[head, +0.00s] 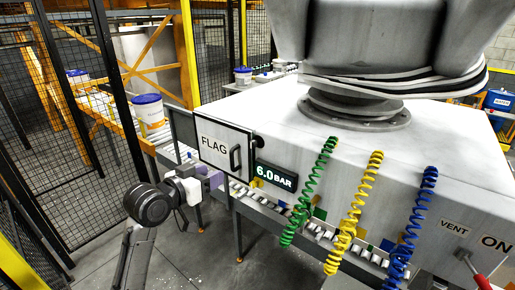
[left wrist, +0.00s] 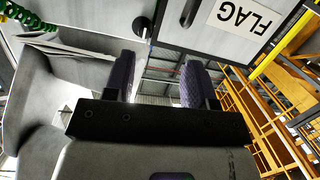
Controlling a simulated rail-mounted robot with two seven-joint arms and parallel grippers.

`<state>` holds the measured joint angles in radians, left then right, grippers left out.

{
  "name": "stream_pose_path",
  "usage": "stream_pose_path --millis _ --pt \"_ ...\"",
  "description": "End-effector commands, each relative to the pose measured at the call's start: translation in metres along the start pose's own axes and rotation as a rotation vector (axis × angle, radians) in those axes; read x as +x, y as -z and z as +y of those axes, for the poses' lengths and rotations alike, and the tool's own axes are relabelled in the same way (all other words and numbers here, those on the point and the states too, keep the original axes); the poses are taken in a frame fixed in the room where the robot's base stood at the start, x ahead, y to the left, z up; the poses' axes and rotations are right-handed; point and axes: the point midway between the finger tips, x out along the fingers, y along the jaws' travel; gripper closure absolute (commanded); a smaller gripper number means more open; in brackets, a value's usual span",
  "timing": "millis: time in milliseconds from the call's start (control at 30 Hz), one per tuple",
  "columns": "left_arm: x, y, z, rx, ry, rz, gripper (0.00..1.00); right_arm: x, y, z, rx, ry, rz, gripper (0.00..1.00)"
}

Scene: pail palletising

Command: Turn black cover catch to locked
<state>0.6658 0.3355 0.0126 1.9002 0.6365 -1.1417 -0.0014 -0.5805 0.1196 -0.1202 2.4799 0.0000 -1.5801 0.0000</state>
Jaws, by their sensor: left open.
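The black cover catch (head: 257,141) is a small dark knob at the right edge of the white cover marked FLAG (head: 213,148). The cover looks shut, with a black handle (head: 235,158) on its face. In the left wrist view the catch (left wrist: 142,27) shows above the fingers, beside the cover (left wrist: 215,30); which way it is turned cannot be told. My left gripper (head: 212,182) is below the cover, apart from the catch. In the left wrist view its two purple-grey fingers (left wrist: 160,78) are spread with nothing between them. My right gripper is out of view.
A 6.0 BAR display (head: 275,176) sits right of the catch. Green (head: 309,192), yellow (head: 352,212) and blue (head: 411,228) coiled hoses hang along the housing front. A red-handled vent lever (head: 474,270) is at lower right. A conveyor (head: 262,202) runs below the cover.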

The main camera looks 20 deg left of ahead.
Motion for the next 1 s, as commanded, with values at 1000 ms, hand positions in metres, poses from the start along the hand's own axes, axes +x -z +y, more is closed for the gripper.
stream_pose_path --millis 1000 --pt "0.117 0.041 0.018 -0.058 -0.078 0.149 0.49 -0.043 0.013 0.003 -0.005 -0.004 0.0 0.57"
